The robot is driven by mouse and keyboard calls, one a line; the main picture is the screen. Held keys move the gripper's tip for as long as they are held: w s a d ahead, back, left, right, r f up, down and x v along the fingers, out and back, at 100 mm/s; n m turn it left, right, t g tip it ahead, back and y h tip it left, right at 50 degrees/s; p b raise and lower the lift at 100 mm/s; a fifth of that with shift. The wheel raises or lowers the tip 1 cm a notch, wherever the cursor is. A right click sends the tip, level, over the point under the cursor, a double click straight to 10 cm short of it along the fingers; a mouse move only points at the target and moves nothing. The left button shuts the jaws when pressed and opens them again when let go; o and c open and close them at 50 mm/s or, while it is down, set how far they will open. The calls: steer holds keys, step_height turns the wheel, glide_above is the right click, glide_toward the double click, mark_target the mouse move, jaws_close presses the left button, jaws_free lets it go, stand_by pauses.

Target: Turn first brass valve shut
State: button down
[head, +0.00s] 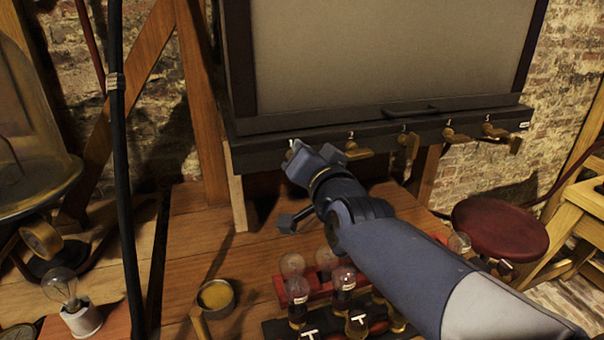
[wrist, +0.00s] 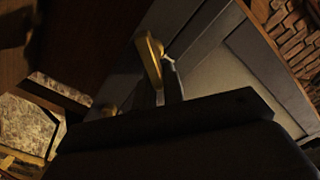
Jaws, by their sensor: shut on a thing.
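My gripper (head: 298,153) is at the left end of the dark rail under the large grey panel. It is shut on the first brass valve, the leftmost one. The gripper hides this valve in the head view. In the wrist view its brass lever (wrist: 150,62) shows against a grey finger (wrist: 172,80), the other finger mostly hidden. The lever's exact angle to the rail is hard to tell. To the right hang more brass valves: one lying sideways (head: 357,153), one pointing down (head: 408,150), and others further right (head: 458,134).
A rack of bulbs and jars (head: 290,285) stands on the wooden bench below my arm. A small round tin (head: 215,295) and a bulb on a white base (head: 82,318) are at left. A red stool (head: 500,228) is at right.

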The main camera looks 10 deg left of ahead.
steer(key=m+b, duration=0.2)
steer(key=m, duration=0.1)
steer(key=f+m+b, duration=0.1)
steer(key=m+b, duration=0.1)
steer(key=m, duration=0.2)
steer(key=d+f+m+b, duration=0.1)
steer(key=m+b, duration=0.2)
steer(key=shift+w, duration=0.25)
steer(key=shift+m, duration=0.4)
steer(key=shift+a, duration=0.1)
steer(key=c, duration=1.5)
jaws_free()
